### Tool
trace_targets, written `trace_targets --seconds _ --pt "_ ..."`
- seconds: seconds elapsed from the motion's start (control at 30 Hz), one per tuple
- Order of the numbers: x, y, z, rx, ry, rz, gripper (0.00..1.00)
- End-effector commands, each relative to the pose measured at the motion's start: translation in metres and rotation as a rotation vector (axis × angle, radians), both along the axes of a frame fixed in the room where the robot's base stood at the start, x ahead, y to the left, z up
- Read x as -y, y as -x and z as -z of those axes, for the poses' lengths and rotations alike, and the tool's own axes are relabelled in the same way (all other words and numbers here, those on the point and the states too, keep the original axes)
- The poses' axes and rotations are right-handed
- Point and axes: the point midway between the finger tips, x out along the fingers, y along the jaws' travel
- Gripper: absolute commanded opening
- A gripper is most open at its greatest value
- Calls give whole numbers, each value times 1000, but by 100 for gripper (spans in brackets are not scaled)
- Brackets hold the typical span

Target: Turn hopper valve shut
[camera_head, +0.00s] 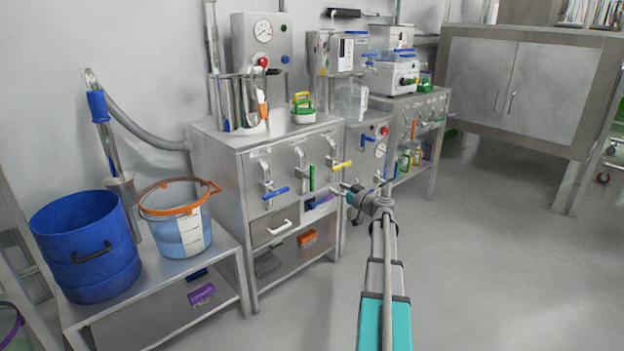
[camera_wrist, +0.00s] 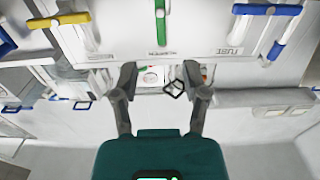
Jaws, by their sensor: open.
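Three lever valves sit on the front of a steel cabinet (camera_head: 232,165): a blue handle (camera_head: 276,192), a green handle (camera_head: 312,178) and a yellow handle (camera_head: 342,165). I cannot tell which one is the hopper valve. The blue and yellow levers lie crosswise and the green one stands upright. In the wrist view the yellow handle (camera_wrist: 60,20), green handle (camera_wrist: 160,22) and blue handle (camera_wrist: 267,10) run along the top. My gripper (camera_head: 346,194) is in front of the cabinet's right side, below the yellow handle. Its open fingers (camera_wrist: 163,85) hold nothing and touch no handle.
A low bench (camera_head: 160,290) at left carries a blue drum (camera_head: 85,245) and a clear bucket (camera_head: 185,235) with an orange rim. A second cabinet with more coloured valves (camera_head: 415,125) stands behind my arm. The floor (camera_head: 500,240) at right is clear.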

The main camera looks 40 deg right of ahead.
Motion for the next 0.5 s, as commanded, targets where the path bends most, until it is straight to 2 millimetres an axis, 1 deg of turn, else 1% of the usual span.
trace_targets --seconds 0.27,0.37,0.5 --pt "0 -4 0 -1 -1 -1 58" --pt "0 -10 0 -1 -1 -1 58" --pt "-1 -23 0 -1 -1 -3 58"
